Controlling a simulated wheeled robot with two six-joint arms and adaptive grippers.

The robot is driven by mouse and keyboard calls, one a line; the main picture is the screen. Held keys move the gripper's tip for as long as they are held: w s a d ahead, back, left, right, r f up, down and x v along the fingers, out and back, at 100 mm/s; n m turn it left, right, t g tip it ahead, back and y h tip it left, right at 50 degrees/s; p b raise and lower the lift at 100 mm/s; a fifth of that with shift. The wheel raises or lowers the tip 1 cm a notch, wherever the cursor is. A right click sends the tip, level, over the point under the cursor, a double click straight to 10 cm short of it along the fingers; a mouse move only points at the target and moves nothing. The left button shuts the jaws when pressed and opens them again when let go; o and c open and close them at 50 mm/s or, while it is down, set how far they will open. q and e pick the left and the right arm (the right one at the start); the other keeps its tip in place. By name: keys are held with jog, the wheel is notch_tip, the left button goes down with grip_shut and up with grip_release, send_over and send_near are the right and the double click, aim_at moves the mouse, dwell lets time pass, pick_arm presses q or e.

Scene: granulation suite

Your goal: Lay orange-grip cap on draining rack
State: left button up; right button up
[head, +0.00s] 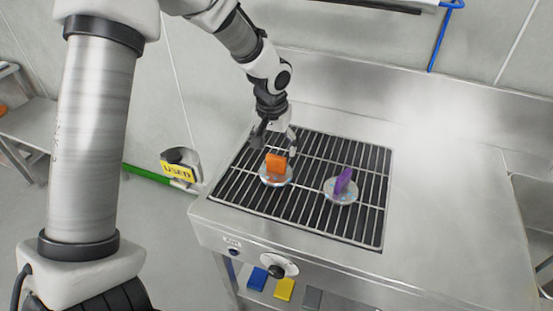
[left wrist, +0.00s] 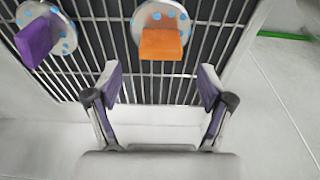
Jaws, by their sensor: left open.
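The orange-grip cap (head: 275,170) lies on the left part of the draining rack (head: 372,215), its round plate down and its orange grip up. In the left wrist view the cap (left wrist: 161,42) is beyond the fingertips, between their lines and apart from them. My left gripper (head: 279,138) is open and empty, just behind the cap over the rack; its two fingers also show in the left wrist view (left wrist: 160,85). My right gripper is not in view.
A purple-grip cap (head: 342,187) lies on the rack to the right of the orange one. Bare steel counter (head: 440,190) extends right toward a sink. A container labelled USED (head: 179,170) is at the left. A front knob (head: 278,268) sticks out.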

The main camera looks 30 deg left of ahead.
pick_arm(q)
jog(key=r, duration=0.4)
jog(key=shift+s+d+r, duration=0.1)
jog(key=shift+s+r, duration=0.15)
jog(key=shift+s, duration=0.1)
